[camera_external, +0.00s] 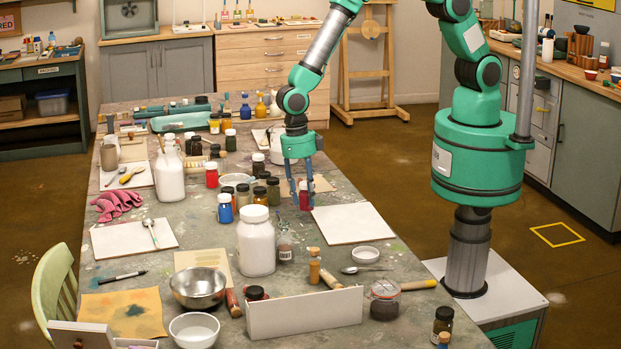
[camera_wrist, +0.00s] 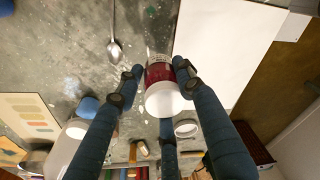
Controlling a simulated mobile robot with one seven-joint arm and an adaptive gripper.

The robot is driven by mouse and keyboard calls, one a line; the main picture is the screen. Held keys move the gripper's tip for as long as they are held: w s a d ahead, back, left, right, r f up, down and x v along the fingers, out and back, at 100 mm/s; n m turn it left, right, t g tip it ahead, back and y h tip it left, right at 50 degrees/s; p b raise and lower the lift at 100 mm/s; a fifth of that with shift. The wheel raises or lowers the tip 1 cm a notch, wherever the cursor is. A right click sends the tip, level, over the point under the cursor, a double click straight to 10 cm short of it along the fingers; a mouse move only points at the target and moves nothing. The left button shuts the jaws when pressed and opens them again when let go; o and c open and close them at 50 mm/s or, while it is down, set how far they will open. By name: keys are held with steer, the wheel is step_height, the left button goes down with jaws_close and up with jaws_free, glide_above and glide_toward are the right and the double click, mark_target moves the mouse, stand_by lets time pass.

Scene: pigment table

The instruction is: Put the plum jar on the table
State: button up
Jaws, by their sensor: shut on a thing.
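The plum jar (camera_external: 304,196) is a small clear jar with dark pink-red contents. In the wrist view the plum jar (camera_wrist: 158,73) shows a white end facing the camera. My gripper (camera_external: 301,200) is shut on it, with blue fingers on both sides of the jar; the fingers also show in the wrist view (camera_wrist: 158,82). The jar is low over the grey, paint-spattered table (camera_external: 205,262), just behind the white board's corner. I cannot tell whether its base touches the table. The fingers hide part of its sides.
A white board (camera_external: 353,223) lies right in front of the jar. Left of it are several small jars, including a dark-lidded one (camera_external: 260,196), and a large white jar (camera_external: 256,243). A white dish (camera_external: 365,255) and a spoon (camera_wrist: 114,40) lie nearby. The table's right edge is close.

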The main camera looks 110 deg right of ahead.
steer(key=w+a, duration=0.1)
steer(key=w, duration=0.3)
steer(key=w+a+f, duration=0.1)
steer(key=w, duration=0.4)
steer(key=w+a+b, duration=0.1)
steer(key=w, duration=0.3)
steer(key=shift+w+f, duration=0.15)
steer(key=shift+w, duration=0.15)
steer(key=shift+f, duration=0.1)
steer(key=shift+f+b, duration=0.4)
steer(key=shift+f, duration=1.25)
steer(key=o, duration=1.2)
steer(key=shift+f, duration=0.15)
steer(key=shift+o, duration=0.2)
step_height(320, 180, up, 12)
steer(key=w+d+p, duration=0.1)
steer(key=shift+w+p, duration=0.15)
steer(key=shift+p, duration=0.15)
